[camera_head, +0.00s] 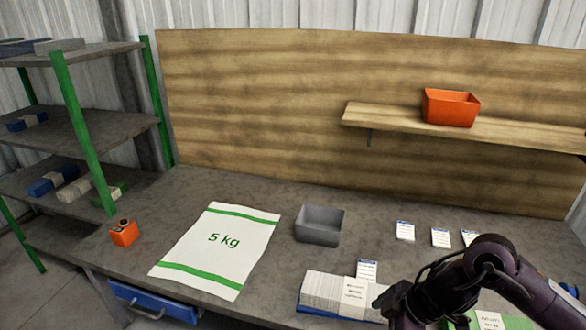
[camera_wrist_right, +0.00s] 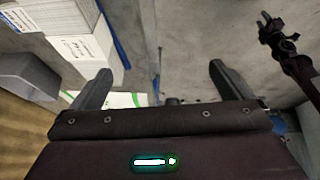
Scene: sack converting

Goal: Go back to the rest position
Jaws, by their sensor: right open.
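My right arm comes in from the right in the head view, over the front right of the table. In the right wrist view my right gripper (camera_wrist_right: 162,82) is open, with nothing between its fingers. It is above the table's front part, near the stack of printed white labels or bags (camera_head: 335,290), which also shows in the right wrist view (camera_wrist_right: 80,40). My left arm is not in the head view. A dark arm with a small gripper (camera_wrist_right: 266,22), seemingly my left, hangs at the upper right of the right wrist view, clear of the table; its jaws are too small to judge.
A white 5 kg sack (camera_head: 222,245) lies flat on the table (camera_head: 270,195). A grey bin (camera_head: 319,226) stands right of it, and an orange device (camera_head: 123,233) left. Several small cards (camera_head: 405,231) lie at right. An orange bin (camera_head: 450,108) sits on the wall shelf (camera_head: 380,115).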

